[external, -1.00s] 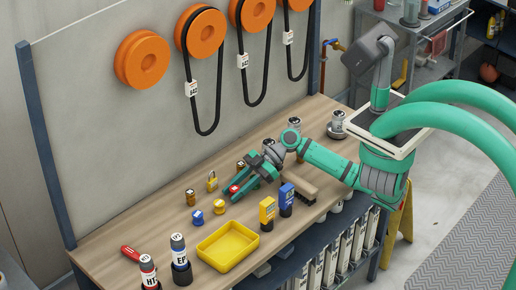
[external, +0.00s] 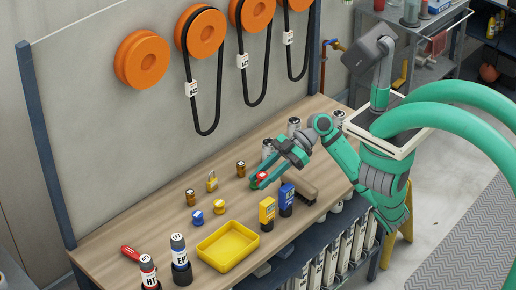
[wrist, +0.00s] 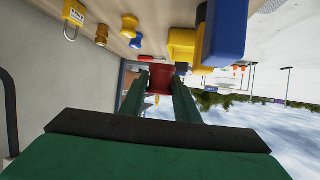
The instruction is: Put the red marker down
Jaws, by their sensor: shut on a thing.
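The red marker (external: 262,176), a small red piece with a white patch on top, is between the fingertips of my gripper (external: 259,180). My gripper is shut on it. In the wrist view the red marker (wrist: 160,79) sits between the two green fingers, its near face dark red. It is over the middle of the wooden workbench (external: 165,225), left of a blue block and behind a yellow block. I cannot tell whether its underside touches the bench.
The blue block (external: 286,197) and yellow block (external: 267,212) stand close by. A brush (external: 302,190) lies to the right. Brass pieces (external: 241,168), a padlock (external: 212,182) and small knobs (external: 219,207) stand left. A yellow tray (external: 228,247) is in front. Bare wood shows between them.

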